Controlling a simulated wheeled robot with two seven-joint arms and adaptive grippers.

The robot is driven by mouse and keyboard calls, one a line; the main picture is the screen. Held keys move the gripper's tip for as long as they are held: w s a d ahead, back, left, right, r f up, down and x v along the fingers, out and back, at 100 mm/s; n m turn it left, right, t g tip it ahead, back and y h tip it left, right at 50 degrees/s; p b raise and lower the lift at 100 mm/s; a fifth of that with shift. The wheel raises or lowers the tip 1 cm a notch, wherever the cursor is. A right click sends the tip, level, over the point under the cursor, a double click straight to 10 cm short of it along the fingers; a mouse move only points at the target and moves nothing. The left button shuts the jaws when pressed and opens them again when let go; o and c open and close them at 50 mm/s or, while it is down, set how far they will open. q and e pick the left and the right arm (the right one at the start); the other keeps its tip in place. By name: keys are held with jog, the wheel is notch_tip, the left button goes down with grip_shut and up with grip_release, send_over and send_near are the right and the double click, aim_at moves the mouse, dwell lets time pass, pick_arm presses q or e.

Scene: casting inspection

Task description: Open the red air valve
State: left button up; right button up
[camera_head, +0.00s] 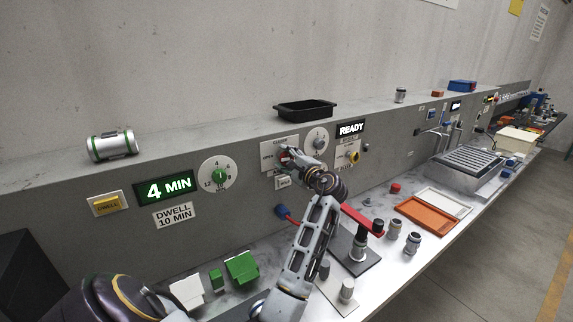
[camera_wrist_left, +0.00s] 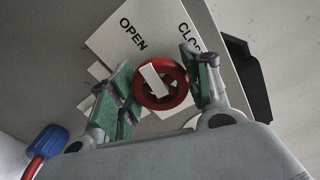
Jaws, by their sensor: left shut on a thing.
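The red air valve (camera_wrist_left: 160,83) is a round red wheel with a pale bar across it, set before a white plate (camera_wrist_left: 140,35) marked OPEN and CLOSE. My left gripper (camera_wrist_left: 162,88) has its green-padded fingers on both sides of the wheel and is shut on it. In the head view, my left gripper (camera_head: 290,157) is at the panel and covers most of the red valve (camera_head: 284,156). My right gripper does not show in either view.
A black tray (camera_head: 305,109) stands on the ledge above. A blue connector (camera_wrist_left: 48,141) with a red hose is below left. Several metal parts and an orange tray (camera_head: 432,217) occupy the bench.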

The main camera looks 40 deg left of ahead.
pick_arm(q)
jog(key=shift+f+n+b, duration=0.15)
jog(key=shift+n+b, duration=0.15)
jog(key=shift+n, duration=0.6)
jog(key=o, duration=1.1)
jog(key=shift+c, duration=0.2)
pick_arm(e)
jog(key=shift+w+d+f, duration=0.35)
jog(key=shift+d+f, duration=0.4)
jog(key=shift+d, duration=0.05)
pick_arm(q)
jog(key=v, duration=0.7)
jog(key=shift+d, duration=0.25)
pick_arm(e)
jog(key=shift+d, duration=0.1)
